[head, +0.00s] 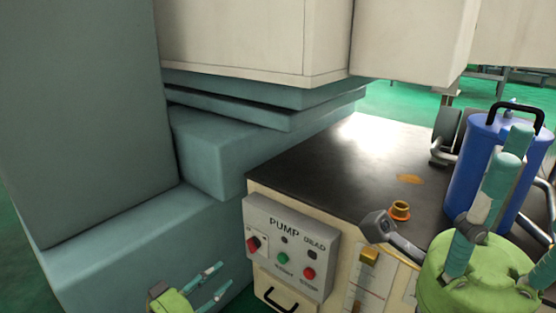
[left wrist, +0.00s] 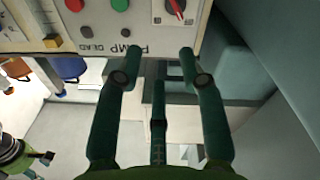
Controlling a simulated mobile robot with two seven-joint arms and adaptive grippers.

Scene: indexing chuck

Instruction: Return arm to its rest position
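My left gripper (head: 224,277) is low in the head view, left of the pump control panel (head: 290,245). Its green palm and teal fingers show there. In the left wrist view its fingers (left wrist: 160,65) are spread apart with nothing between them, and the panel (left wrist: 115,20) appears upside down beyond the tips. My right gripper (head: 513,146) is at the right edge of the head view, its fingers pointing up in front of the blue canister (head: 470,165). Its fingers stand apart and I see nothing held, though they partly overlap in this view.
The cabinet's dark top (head: 340,165) carries a small orange ring-shaped fitting (head: 400,210) and is mostly bare at its middle. Large teal blocks (head: 120,240) fill the left side. A pale overhead housing (head: 250,40) hangs above. A handle (head: 275,300) projects below the panel.

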